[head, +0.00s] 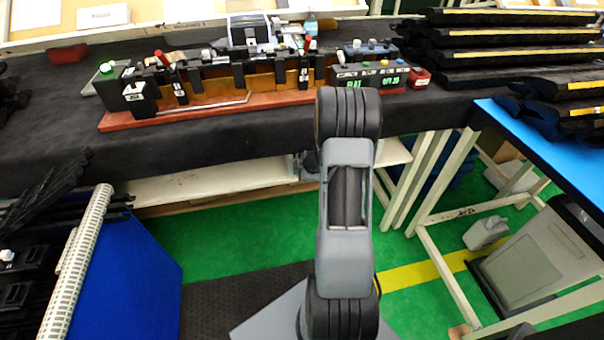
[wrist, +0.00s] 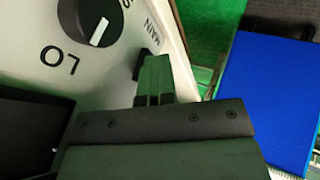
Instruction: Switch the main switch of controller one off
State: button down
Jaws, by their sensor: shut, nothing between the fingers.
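In the wrist view a pale controller panel (wrist: 105,72) fills the upper left, tilted in the picture. It carries a black round knob (wrist: 88,22) with a white pointer mark and the letters LO beside it. Part of the label MAIN shows near the panel's right edge. A small black part (wrist: 139,64), possibly the main switch, sits below that label and is partly covered by my gripper (wrist: 155,75). My gripper's fingers are together, with their tips at or very close to that part. I cannot tell whether they touch it or which way it is set. The head view does not show my gripper.
In the head view, a fixture with red-handled clamps (head: 215,80) and small boxes with lit displays (head: 370,77) stand on the dark bench (head: 215,145). Black trim parts (head: 515,45) are stacked at the right. A blue panel (head: 135,265) stands at the lower left.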

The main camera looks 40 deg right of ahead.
jog(key=shift+w+a+r, duration=0.15)
jog(key=shift+w+r, duration=0.05)
jog(key=shift+r, duration=0.2)
jog(key=shift+r+p, duration=0.15)
jog(key=shift+p, duration=0.3)
jog(key=shift+r+p, duration=0.6)
jog(key=shift+p, duration=0.1)
jog(key=s+a+f+p+v, duration=0.1)
jog(key=p+v, duration=0.3)
jog(key=v, duration=0.8)
jog(key=shift+s+a, duration=0.4)
jog(key=shift+s, duration=0.25)
